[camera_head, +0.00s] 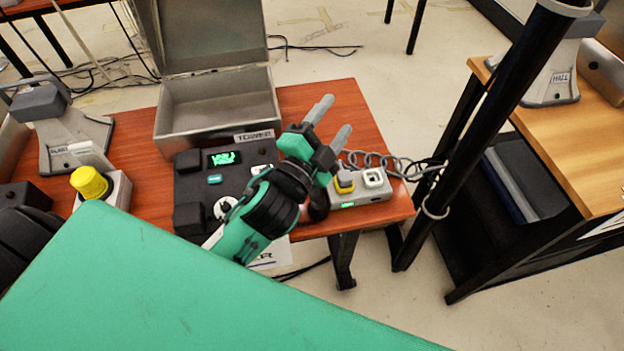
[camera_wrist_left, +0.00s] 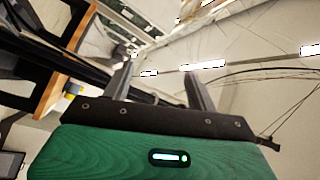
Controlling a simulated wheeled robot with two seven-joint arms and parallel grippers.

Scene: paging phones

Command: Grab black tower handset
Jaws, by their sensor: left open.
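A black desk phone unit (camera_head: 240,185) with a green-lit display lies on the red-brown table, near a TOWER label (camera_head: 254,137). Two black cradle blocks stand on its left side with no handset across them. A small dark rounded piece (camera_head: 318,205) shows just below my left gripper; I cannot tell whether it is the black tower handset. A grey coiled cord (camera_head: 385,162) runs right from behind the gripper toward a black pole. My left gripper (camera_head: 331,123) is open and empty above the phone's right side. In the left wrist view, its fingers (camera_wrist_left: 157,72) are apart with nothing between them. My right gripper is not visible.
An open metal box (camera_head: 218,105) stands behind the phone. A grey box with yellow and white buttons (camera_head: 362,187) sits at the right table edge. A yellow button (camera_head: 90,182) and grey stand (camera_head: 70,140) are left. The black pole (camera_head: 480,130) rises right.

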